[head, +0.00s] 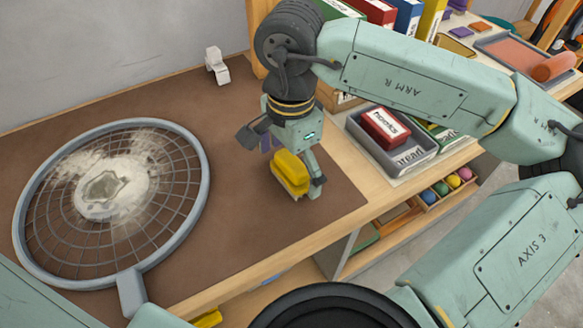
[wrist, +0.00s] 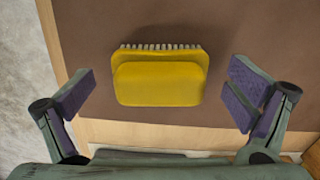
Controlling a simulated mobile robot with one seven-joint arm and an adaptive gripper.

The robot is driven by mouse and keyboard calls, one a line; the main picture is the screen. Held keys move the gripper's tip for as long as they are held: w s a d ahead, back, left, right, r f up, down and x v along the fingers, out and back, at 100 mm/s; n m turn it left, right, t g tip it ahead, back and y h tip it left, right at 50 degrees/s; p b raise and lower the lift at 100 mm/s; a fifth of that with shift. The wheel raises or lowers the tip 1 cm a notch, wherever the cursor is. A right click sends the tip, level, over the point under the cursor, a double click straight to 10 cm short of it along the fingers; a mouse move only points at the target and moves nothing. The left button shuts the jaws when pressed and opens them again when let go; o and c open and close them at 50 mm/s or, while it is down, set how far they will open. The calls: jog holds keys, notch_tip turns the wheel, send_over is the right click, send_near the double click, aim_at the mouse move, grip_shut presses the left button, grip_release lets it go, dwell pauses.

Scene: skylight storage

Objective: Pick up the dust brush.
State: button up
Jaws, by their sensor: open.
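The dust brush (head: 290,173) is yellow and lies on the brown mat near the front edge of the bench in the head view. In the wrist view the dust brush (wrist: 160,78) is in the upper middle, with pale bristles along its far side. My gripper (head: 283,165) is above and around it in the head view, pointing down. In the wrist view my gripper (wrist: 168,100) is open, with one purple-padded finger to the left of the brush and one to the right. There is a gap between each finger and the brush. Nothing is held.
A large round mesh sieve (head: 205,190) with a grey rim and pale dust lies to the left on the mat (head: 240,225). A grey bin (head: 435,150) with a red box (head: 385,127) is to the right.

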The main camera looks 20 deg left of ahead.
aim_at(291, 160)
jog(key=c, duration=1.3)
jog(key=shift+r, duration=0.1)
jog(key=shift+r, duration=0.5)
notch_tip(291, 160, up, 2)
jog(key=shift+r+b, duration=0.1)
jog(key=shift+b, duration=0.35)
jog(key=s+d, duration=0.3)
jog(key=s, duration=0.1)
jog(key=s+d+r+b, duration=0.1)
jog(key=s+d, duration=0.2)
jog(key=s, duration=0.1)
jog(key=s+d+b, duration=0.1)
jog(key=s+d, duration=0.2)
jog(key=s, duration=0.2)
jog(key=shift+d+r, duration=0.15)
jog(key=shift+r, duration=0.2)
jog(key=o, duration=0.7)
jog(key=c, duration=0.5)
